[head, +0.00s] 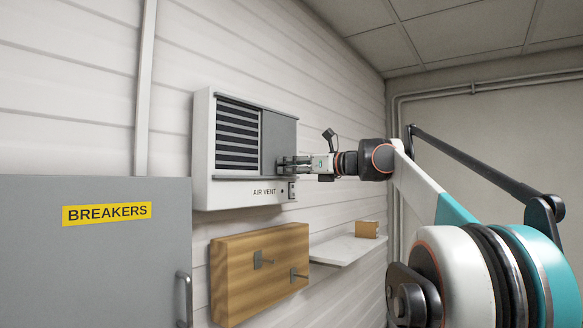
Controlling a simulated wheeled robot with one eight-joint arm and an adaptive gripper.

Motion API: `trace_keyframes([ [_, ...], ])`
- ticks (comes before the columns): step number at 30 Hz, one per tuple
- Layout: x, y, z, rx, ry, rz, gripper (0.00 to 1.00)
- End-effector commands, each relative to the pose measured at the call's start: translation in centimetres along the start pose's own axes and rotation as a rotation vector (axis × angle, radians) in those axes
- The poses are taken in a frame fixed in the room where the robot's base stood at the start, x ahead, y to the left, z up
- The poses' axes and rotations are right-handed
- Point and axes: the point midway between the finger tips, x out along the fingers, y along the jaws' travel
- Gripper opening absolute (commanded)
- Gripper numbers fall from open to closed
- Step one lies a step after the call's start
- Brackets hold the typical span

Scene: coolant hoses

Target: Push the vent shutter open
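The air vent (202,150) is a white box on the wall, labelled AIR VENT. Its left part shows dark horizontal slats (237,140). A plain grey shutter panel (279,132) covers the right part of its front. My gripper (283,165) is at the lower right of the shutter panel, with its fingers pointing left towards it. The fingertips overlap the panel in this view, and I cannot tell whether they touch it. The fingers are small and seen nearly edge-on, so their opening is unclear.
A grey breaker cabinet (95,255) with a yellow label and a handle stands at front left. Below the vent are a wooden board (235,285) with metal hooks and a white shelf (343,250) holding a small brown box (367,229).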

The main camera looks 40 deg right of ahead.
Motion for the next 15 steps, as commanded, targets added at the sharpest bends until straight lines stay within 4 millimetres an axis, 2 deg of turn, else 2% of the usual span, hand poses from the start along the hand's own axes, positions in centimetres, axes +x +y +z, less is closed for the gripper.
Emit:
trace_keyframes([
  [4,-0.2,0.0,0.0,0.000,0.000,0.000,0.37],
  [7,-1.2,0.0,0.0,0.000,0.001,-0.001,0.37],
  [15,-6.4,-0.2,0.0,0.000,0.000,-0.003,0.37],
])
